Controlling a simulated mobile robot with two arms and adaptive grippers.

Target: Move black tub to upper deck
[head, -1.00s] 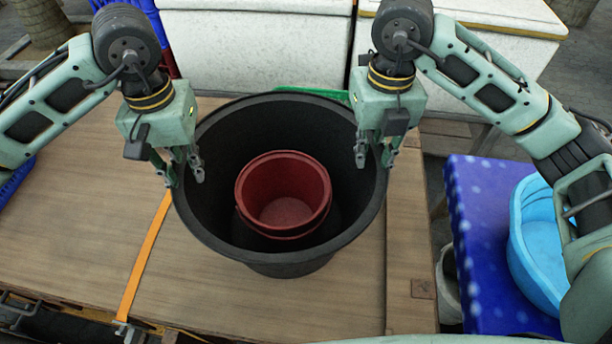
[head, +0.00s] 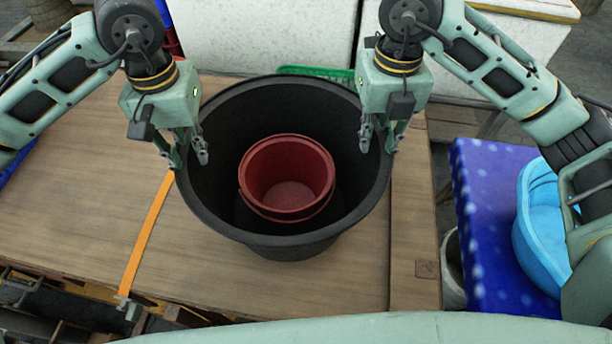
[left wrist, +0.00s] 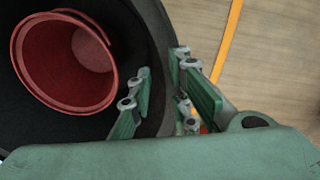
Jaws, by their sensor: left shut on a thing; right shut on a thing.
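The large round black tub (head: 285,240) is in the middle of the head view, over a wooden deck, with a red bucket (head: 287,172) inside it. My left gripper (head: 188,160) is shut on the tub's left rim, one finger inside and one outside. The left wrist view shows this gripper (left wrist: 160,90) with the black rim (left wrist: 160,60) between its fingers. My right gripper (head: 377,145) is shut on the tub's right rim. Whether the tub's base touches the deck is hidden.
The wooden deck (head: 80,220) has bare room to the left, with an orange strap (head: 145,240) across it. White boxes (head: 265,38) stand behind, with a green item (head: 315,72) behind the tub. At right are a blue spotted surface (head: 485,235) and a light blue basin (head: 540,225).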

